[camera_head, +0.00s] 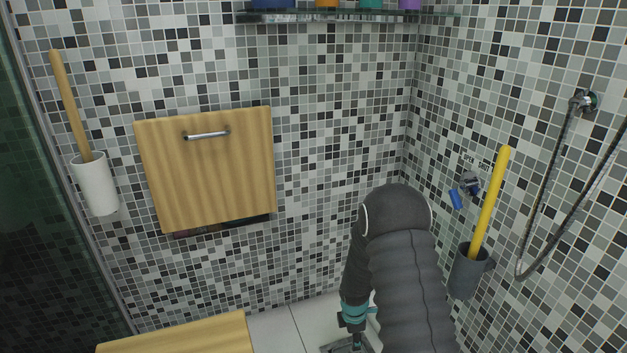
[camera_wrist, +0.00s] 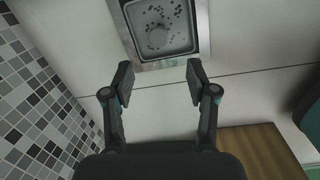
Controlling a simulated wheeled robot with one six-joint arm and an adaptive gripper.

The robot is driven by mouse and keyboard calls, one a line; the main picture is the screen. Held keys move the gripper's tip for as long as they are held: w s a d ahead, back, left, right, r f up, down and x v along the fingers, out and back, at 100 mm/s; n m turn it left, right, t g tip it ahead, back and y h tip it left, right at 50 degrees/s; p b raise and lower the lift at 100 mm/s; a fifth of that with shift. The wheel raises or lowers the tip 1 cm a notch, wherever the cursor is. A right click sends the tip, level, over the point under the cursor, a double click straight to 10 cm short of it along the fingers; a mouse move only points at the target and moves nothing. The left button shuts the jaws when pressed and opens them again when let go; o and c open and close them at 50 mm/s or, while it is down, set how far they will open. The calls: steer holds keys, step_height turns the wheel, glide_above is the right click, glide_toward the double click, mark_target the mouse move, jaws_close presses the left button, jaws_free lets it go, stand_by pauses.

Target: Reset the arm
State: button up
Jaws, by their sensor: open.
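My arm rises at the lower right of the head view, bends at the elbow and hangs down toward the floor. In the wrist view my gripper (camera_wrist: 158,82) is open, its two fingers well apart with nothing between them. It points at the pale floor tiles and a square metal drain (camera_wrist: 160,30). In the head view the wrist shows near the bottom edge, but the fingertips are not clear there.
A wooden panel with a metal handle (camera_head: 207,170) is on the back wall. A wooden seat (camera_head: 178,335) stands at lower left. A yellow stick (camera_head: 490,200) stands in a grey holder (camera_head: 467,272) at right. A white holder (camera_head: 95,185) hangs left. A glass shelf (camera_head: 345,16) runs above.

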steer(key=s+d+r+m+g, duration=0.1)
steer(key=s+r+m+g, duration=0.25)
steer(key=s+m, duration=0.45)
steer(key=s+r+m+t+p, duration=0.2)
steer(key=s+r, duration=0.5)
steer(key=r, duration=0.9)
steer(key=s+r+m+t+p, duration=0.3)
steer(key=s+r+m, duration=0.2)
steer(key=r, duration=1.1)
steer(key=s+r+m+t+p, duration=0.3)
steer(key=s+r, duration=0.6)
steer(key=r, duration=0.6)
steer(key=shift+s+r+m+y, duration=0.15)
steer(key=shift+r+m+y, duration=0.25)
steer(key=shift+m, duration=0.2)
steer(key=c, duration=0.3)
steer(key=shift+d, duration=0.1)
